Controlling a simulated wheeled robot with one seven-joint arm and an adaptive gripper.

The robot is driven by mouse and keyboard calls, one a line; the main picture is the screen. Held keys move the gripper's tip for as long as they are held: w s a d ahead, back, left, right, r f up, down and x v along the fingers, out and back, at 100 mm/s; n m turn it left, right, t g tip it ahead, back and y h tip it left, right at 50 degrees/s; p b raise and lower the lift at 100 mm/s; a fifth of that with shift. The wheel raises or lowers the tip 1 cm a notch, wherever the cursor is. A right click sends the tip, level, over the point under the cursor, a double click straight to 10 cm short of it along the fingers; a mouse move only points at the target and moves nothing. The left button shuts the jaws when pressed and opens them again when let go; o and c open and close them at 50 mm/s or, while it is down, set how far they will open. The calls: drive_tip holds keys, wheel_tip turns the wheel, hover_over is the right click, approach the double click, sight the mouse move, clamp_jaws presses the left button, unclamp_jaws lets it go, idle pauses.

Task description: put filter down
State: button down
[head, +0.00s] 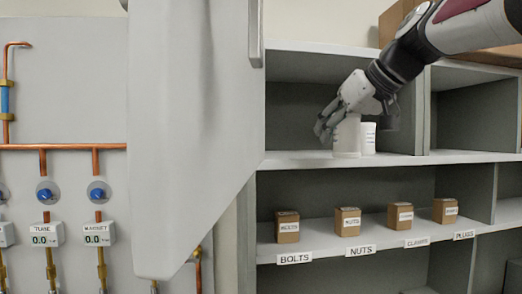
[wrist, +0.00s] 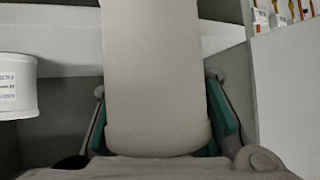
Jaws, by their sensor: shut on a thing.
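A plain white cylindrical filter (head: 347,139) is upright in the upper shelf compartment, low over the shelf board (head: 300,159). I cannot tell whether its base touches the board. In the wrist view the filter (wrist: 155,85) fills the middle, between the teal finger pads. A second white canister (head: 368,138) with a label stands just right of the filter. It shows at the left edge of the wrist view (wrist: 17,88).
A lower shelf holds small cardboard boxes (head: 347,222) above labels reading BOLTS, NUTS, CLAMPS and PLUGS. A large grey panel (head: 195,120) stands left of the shelf. Copper pipes (head: 70,147) with blue knobs and gauges are farther left. The compartment board left of the filter is clear.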

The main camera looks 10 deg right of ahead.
drive_tip(key=w+a, duration=0.1)
drive_tip(key=w, duration=0.3)
drive_tip(key=w+a+b, duration=0.1)
drive_tip(key=w+a, duration=0.1)
drive_tip(key=w, duration=0.2)
drive_tip(key=w+a, duration=0.2)
drive_tip(key=w, duration=0.3)
drive_tip(key=shift+a, duration=0.2)
drive_tip(key=w, duration=0.1)
drive_tip(key=w+a+b, duration=0.1)
drive_tip(key=w, duration=0.2)
drive_tip(key=shift+a+f, duration=0.1)
drive_tip(key=shift+a, duration=0.2)
drive_tip(key=shift+s+d+f, duration=0.1)
drive_tip(key=shift+s, duration=0.15)
drive_tip(key=shift+f, duration=0.2)
drive_tip(key=c, duration=1.1)
unclamp_jaws()
drive_tip(key=shift+o, duration=0.2)
drive_tip(key=shift+r, duration=0.15)
